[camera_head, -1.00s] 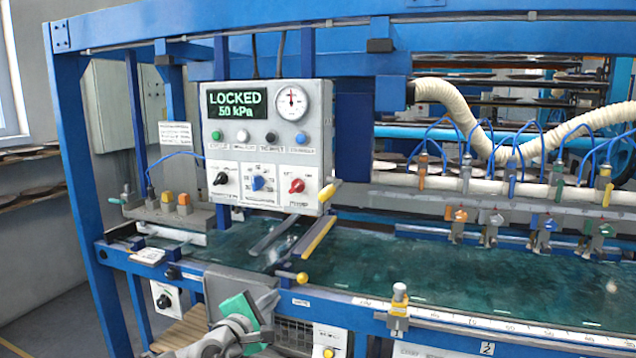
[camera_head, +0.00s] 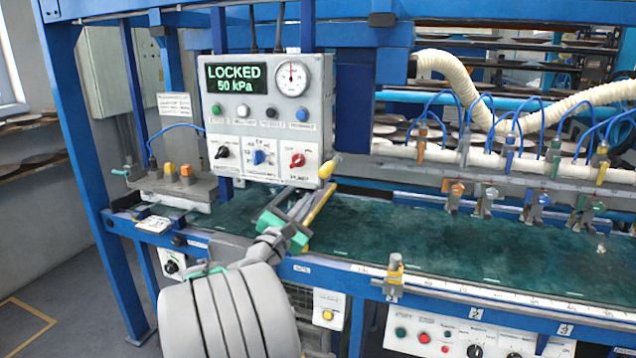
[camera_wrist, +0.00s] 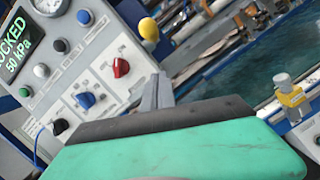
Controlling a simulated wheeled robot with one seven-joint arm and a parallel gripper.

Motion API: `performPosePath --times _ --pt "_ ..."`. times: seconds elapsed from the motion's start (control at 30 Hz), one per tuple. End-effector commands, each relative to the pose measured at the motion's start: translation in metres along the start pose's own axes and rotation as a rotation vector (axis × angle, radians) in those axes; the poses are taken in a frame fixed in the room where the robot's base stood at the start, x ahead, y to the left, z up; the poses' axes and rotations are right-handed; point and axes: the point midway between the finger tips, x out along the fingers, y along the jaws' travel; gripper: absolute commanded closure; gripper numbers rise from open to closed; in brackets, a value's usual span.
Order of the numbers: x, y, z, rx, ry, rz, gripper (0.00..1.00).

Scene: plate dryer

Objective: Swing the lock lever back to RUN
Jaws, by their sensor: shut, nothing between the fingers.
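The grey control box (camera_head: 268,130) has a display reading LOCKED and 50 kPa. A lever with a yellow knob (camera_head: 327,169) sticks out at its lower right side. The knob also shows in the wrist view (camera_wrist: 148,28). I see no RUN mark that I can read, and cannot be sure this is the lock lever. My gripper (camera_head: 302,201), with a green hand, is over the tank below the box. Its fingers (camera_wrist: 158,90) are shut and empty, apart from the knob.
The box carries coloured buttons, a gauge (camera_head: 291,78) and a red rotary knob (camera_head: 298,160) close above my gripper. A yellow-edged bar (camera_head: 321,203) lies beside my fingers. A yellow-topped fitting (camera_head: 394,272) stands on the front rail. The green tank surface (camera_head: 430,240) is open to the right.

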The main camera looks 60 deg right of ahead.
Motion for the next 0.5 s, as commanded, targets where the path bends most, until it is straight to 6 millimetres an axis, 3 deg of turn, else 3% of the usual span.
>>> performPosePath --times 0.13,0.2,0.3,0.5 --pt "0.034 -0.001 0.002 0.0 -0.002 -0.003 1.0" --pt "0.035 0.001 0.02 0.004 -0.004 0.0 1.0" --pt "0.037 0.001 0.031 0.002 -0.002 0.001 1.0" --pt "0.039 0.0 0.04 0.001 0.0 0.002 1.0"
